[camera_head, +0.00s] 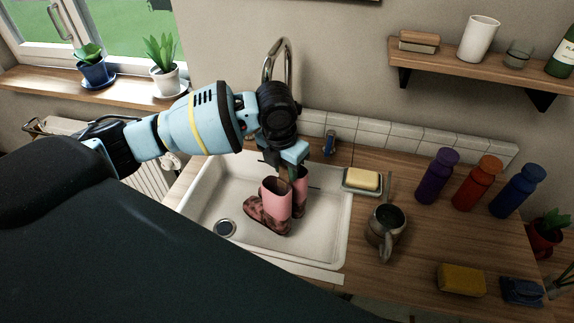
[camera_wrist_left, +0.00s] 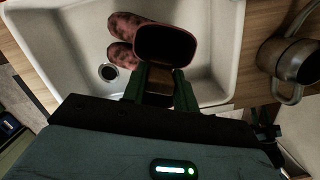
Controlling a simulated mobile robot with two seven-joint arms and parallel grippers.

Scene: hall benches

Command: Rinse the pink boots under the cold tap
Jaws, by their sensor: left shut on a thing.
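The pink boots (camera_head: 275,203), with dark-patterned feet, are upright in the white sink (camera_head: 200,213), toes towards the left. Whether they touch the basin floor is unclear. My left gripper (camera_head: 287,168) is above them, shut on the rim of a boot shaft. In the left wrist view the fingers (camera_wrist_left: 160,88) meet the rim beside the open shaft of the boots (camera_wrist_left: 166,43). A chrome tap spout (camera_head: 279,55) rises behind my wrist, its outlet hidden by my arm. A blue tap handle (camera_head: 330,143) stands right of it. My right gripper is not in view.
A soap dish with yellow soap (camera_head: 362,180) and a metal jug (camera_head: 385,227) stand close right of the sink. Several bottles (camera_head: 477,182), a yellow sponge (camera_head: 461,280) and a blue cloth (camera_head: 522,291) are further right. A shelf (camera_head: 480,75) juts out above.

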